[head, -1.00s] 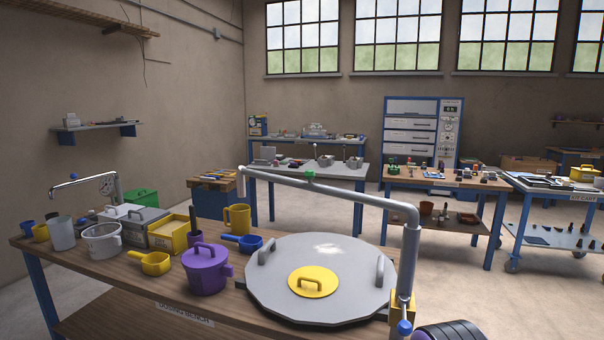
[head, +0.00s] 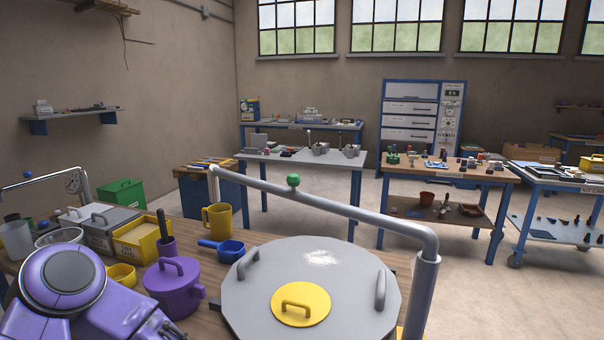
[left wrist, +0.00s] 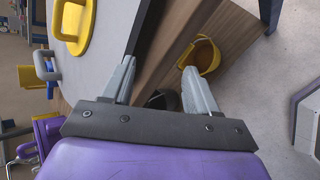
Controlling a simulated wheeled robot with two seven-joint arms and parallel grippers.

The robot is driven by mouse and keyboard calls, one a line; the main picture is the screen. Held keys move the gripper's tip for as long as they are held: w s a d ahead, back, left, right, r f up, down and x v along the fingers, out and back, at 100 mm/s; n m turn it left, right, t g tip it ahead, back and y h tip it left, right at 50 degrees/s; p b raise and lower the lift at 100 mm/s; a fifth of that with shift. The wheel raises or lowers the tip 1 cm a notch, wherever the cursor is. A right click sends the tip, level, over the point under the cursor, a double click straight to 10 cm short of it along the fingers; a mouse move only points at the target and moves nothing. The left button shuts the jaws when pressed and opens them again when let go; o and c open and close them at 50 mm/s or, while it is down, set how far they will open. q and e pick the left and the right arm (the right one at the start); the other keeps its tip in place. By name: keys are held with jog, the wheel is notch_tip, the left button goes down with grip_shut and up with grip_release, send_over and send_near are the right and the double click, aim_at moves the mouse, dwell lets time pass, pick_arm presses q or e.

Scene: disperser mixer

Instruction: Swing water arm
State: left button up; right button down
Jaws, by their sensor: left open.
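A grey water pipe arm (head: 345,207) with a green ball knob (head: 294,181) reaches from an upright post (head: 421,290) at the right, across behind and above the round grey lid (head: 245,300). The lid has a yellow hatch (head: 316,308) with a handle. My left arm, purple, enters the head view at the lower left; its fingers are out of that view. In the left wrist view my left gripper (left wrist: 158,66) is open with nothing between its fingertips. The lid's grey edge and yellow hatch (left wrist: 75,25) show at upper left there. My right gripper is not in view.
A purple lidded pot (head: 174,291), blue scoop (head: 230,249), yellow mug (head: 217,221) and yellow bin (head: 142,238) crowd the bench left of the lid. Open floor lies behind the bench.

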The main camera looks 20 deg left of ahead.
pick_arm(q)
jog(key=w+r+n+t, duration=0.35)
jog(key=w+r, duration=0.25)
jog(key=r, duration=0.7)
jog(key=n+t, duration=0.5)
jog(key=n, duration=0.6)
send_near(291, 178)
jog(key=w, duration=0.1)
jog(key=shift+m, duration=0.25)
jog(key=w+p, duration=0.2)
jog(key=w, duration=0.3)
jog(key=w+p, duration=0.2)
jog(key=w, duration=0.3)
jog(key=shift+d+r, duration=0.15)
jog(key=shift+w+d, duration=0.1)
jog(key=shift+w, duration=0.25)
